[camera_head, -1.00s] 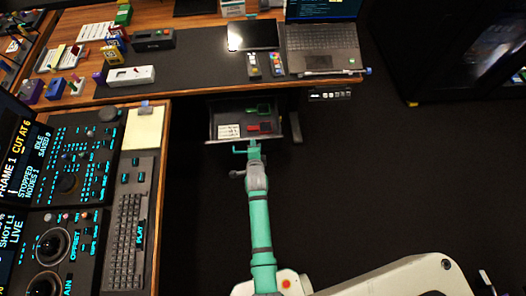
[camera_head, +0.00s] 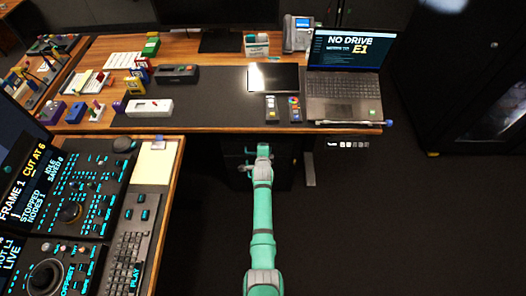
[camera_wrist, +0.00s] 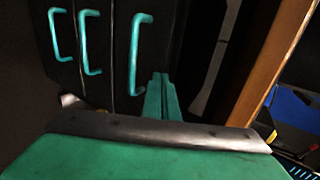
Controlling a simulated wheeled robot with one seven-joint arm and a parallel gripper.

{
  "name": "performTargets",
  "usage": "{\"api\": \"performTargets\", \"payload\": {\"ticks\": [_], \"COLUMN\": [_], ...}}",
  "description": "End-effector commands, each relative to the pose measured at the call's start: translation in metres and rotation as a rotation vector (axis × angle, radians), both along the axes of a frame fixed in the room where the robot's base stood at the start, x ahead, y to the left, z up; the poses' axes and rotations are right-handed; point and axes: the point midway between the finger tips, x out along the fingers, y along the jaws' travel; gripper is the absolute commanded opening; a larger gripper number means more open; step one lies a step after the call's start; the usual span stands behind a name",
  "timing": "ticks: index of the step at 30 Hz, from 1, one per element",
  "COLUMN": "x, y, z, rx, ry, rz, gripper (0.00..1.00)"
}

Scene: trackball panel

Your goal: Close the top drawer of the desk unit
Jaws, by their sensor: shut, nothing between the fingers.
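The desk unit (camera_head: 284,172) stands in shadow under the far desk, and no open drawer tray shows there. The wrist view shows dark drawer fronts with three teal handles. The right-hand handle (camera_wrist: 137,55) is the largest and closest to my gripper, and it seems to be the top drawer's. The other handles (camera_wrist: 90,42) (camera_wrist: 59,34) lie to its left. My gripper (camera_wrist: 161,77) is shut and empty, its fingertips just right of that handle, by the drawer front. Whether they touch is unclear. In the head view my gripper (camera_head: 263,149) is below the desk edge.
The wooden desk top (camera_head: 225,128) overhangs the unit and carries a laptop (camera_head: 343,92), a tablet (camera_head: 273,77) and small devices. A console with a keyboard (camera_head: 128,245) stands at the left. The dark floor (camera_head: 390,220) at the right is clear.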

Motion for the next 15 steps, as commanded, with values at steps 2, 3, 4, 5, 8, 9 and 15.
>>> {"api": "performTargets", "payload": {"ticks": [2,3,4,5,8,9,15], "x": [0.0030,0.0038,0.0044,0.0048,0.0056,0.0059,0.0065], "y": [-0.0010,-0.0017,-0.0021,-0.0024,-0.0034,-0.0039,-0.0050], "z": [0.0007,0.0007,0.0007,0.0006,0.0008,0.0008,0.0016], "rx": [-0.001,0.000,0.000,0.000,0.000,0.000,0.000], "ry": [-0.001,-0.001,-0.001,-0.001,-0.001,-0.001,-0.002], "rz": [-0.001,-0.001,-0.001,-0.002,-0.004,-0.004,-0.006], "gripper": [0.00,0.00,0.00,0.00,0.00,0.00,0.00]}}
